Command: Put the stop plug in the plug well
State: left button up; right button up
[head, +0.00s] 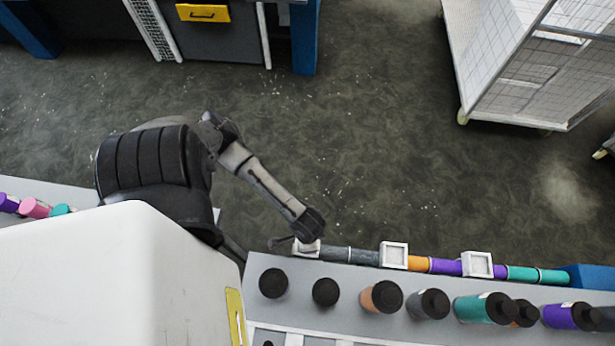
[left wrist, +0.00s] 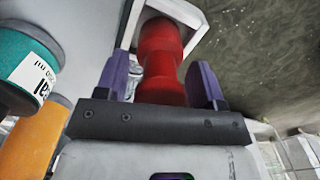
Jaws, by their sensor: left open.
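The red stop plug (left wrist: 162,60) shows in the left wrist view between the two purple fingers of my left gripper (left wrist: 162,80). The far end of the plug is within the opening of a white square frame, the plug well (left wrist: 128,42); how deep it sits I cannot tell. The fingers are open, one on each side of the plug. In the head view my left gripper (head: 292,241) is at the leftmost white square frame (head: 309,252) on the pipe line, and the plug is hidden there. My right gripper is not in view.
Several bottles with black caps stand on the grey bench, among them a teal one (head: 475,308) and a purple one (head: 570,316). Two more white frames (head: 394,255) (head: 478,265) sit along the coloured pipe. A wire cage trolley (head: 535,75) stands beyond open floor.

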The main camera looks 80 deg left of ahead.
pick_arm(q)
notch_tip(320, 180, up, 12)
jog(key=shift+d+f, duration=0.1)
jog(key=shift+f, duration=0.05)
jog(key=w+d+r+m+t+h, duration=0.1)
jog(key=w+d+r+t+h, duration=0.2)
jog(key=d, duration=0.4)
jog(key=shift+s+a+r+t+y, duration=0.1)
jog(key=shift+s+a+r+y, duration=0.15)
jog(key=shift+s+a+y, duration=0.3)
jog(key=shift+s+a+r+t+y, duration=0.1)
jog(key=shift+s+a+r+y, duration=0.25)
jog(key=shift+a, duration=0.35)
jog(key=shift+s+a+r+t+y, duration=0.1)
jog(key=shift+s+a+r+y, duration=0.1)
jog(key=shift+s+a+y, duration=0.35)
